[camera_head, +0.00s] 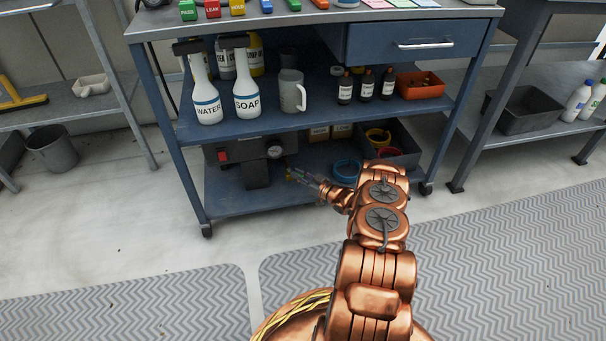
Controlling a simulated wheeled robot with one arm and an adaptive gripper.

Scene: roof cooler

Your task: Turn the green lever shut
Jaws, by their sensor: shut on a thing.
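My arm reaches down to the lower shelf of the blue cart, and my gripper (296,174) is at its end, just right of a dark grey unit (235,153). The unit has a red switch and a round white gauge (275,152) on its front. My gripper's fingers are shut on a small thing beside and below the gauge. Small specks of colour show at the fingertips, but I cannot make out the thing's shape. I cannot clearly pick out a green lever; it may be hidden by the gripper.
Water (207,105) and soap (246,102) bottles, a grey jug (291,93) and an orange tray (420,92) stand on the shelf above. A blue ring (346,171) and a dark bin (403,150) lie right of my gripper. The floor in front is clear.

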